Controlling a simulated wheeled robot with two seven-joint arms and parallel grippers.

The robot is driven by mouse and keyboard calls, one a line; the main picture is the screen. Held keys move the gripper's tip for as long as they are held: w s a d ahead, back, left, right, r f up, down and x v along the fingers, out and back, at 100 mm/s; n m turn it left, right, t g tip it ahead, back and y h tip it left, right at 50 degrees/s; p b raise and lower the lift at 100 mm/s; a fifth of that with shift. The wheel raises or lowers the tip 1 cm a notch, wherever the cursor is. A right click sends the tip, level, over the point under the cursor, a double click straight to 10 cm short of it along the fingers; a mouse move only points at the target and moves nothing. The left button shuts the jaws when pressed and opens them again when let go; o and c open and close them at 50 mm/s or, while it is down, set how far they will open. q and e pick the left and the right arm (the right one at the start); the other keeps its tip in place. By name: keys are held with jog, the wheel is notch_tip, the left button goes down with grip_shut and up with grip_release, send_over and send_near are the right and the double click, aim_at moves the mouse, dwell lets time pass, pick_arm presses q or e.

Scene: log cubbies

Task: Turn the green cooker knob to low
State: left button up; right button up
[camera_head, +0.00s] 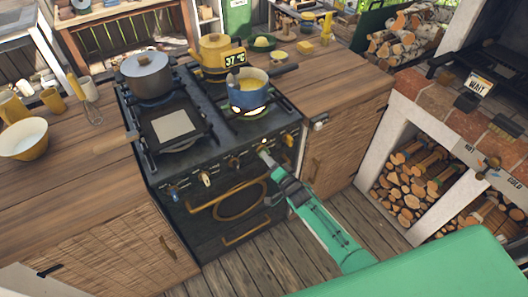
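The black cooker (215,222) stands between wooden counters, with a row of several small knobs along its front. A blue knob (172,195) is at the left end and a cream knob (206,179) is beside it. My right gripper (264,154) reaches in from the lower right on a green arm. Its tip is at the knob row, right of the middle. It covers the knob there, so I cannot make out a green knob or its setting. I cannot tell whether the fingers are open or shut. My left gripper is not in view.
A blue pot (246,90) sits over a glowing burner, under a "37 °C" display (235,59).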

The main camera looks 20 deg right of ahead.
jog(key=p+v, duration=0.2)
jog(key=v, duration=0.3)
jog(key=shift+s, duration=0.25)
jog(key=shift+d, duration=0.1)
